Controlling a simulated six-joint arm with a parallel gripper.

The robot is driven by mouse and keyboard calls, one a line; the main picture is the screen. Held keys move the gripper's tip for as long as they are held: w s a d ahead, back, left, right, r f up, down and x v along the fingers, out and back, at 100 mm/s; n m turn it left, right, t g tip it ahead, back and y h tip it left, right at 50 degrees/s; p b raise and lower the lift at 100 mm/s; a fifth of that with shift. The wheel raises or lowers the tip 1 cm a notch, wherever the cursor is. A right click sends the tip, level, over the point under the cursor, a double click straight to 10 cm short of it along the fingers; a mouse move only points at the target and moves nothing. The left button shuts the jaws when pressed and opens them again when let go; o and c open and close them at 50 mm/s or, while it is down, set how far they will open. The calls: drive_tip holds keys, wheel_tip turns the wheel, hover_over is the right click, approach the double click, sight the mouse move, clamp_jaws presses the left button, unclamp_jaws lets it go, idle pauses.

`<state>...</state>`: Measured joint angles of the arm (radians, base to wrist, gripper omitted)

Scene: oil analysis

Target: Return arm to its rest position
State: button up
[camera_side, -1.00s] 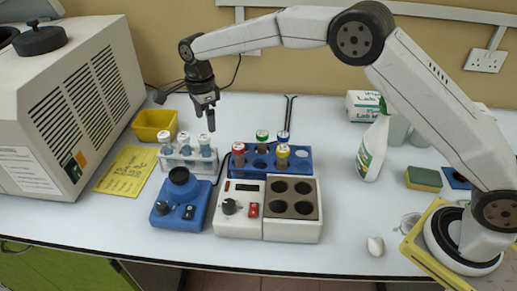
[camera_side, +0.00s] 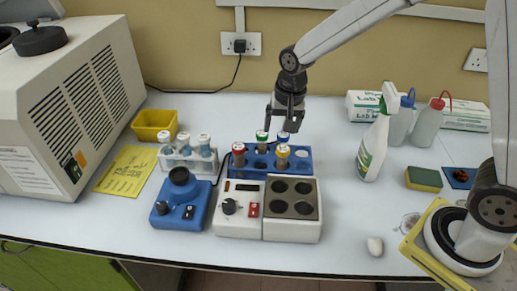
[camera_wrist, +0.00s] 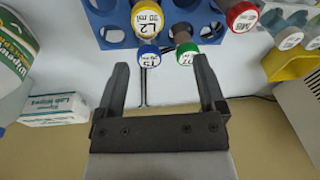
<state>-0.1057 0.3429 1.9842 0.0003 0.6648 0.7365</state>
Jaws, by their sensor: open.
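My gripper (camera_side: 282,128) is open and empty. In the side view it hangs pointing down just behind the blue tube rack (camera_side: 300,160). In the wrist view my gripper (camera_wrist: 162,75) has its two fingers apart, with the blue-capped tube (camera_wrist: 149,55) and green-capped tube (camera_wrist: 187,50) showing beyond the fingertips. A yellow-capped tube (camera_wrist: 147,20) and a red-capped tube (camera_wrist: 241,16) also stand in the blue rack. I cannot tell from these views whether a finger touches a cap.
A white rack (camera_side: 188,160) with several white-capped tubes stands left of the blue rack. A blue mixer (camera_side: 181,200) and a heating block (camera_side: 292,225) stand in front. A spray bottle (camera_side: 374,145) and wipes box (camera_side: 365,105) stand to the right.

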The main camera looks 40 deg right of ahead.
drive_tip(key=s+d+f+n, duration=0.1)
drive_tip(key=s+d+n, duration=0.1)
drive_tip(key=s, duration=0.5)
drive_tip(key=s+d+f+n, duration=0.1)
drive_tip(key=s+d+n, duration=0.1)
drive_tip(key=s+n, duration=0.3)
drive_tip(key=s, duration=0.2)
drive_tip(key=shift+s+d+f+t, duration=0.25)
drive_tip(key=shift+s+f+t, duration=0.05)
drive_tip(key=shift+t, duration=0.1)
idle(0.5)
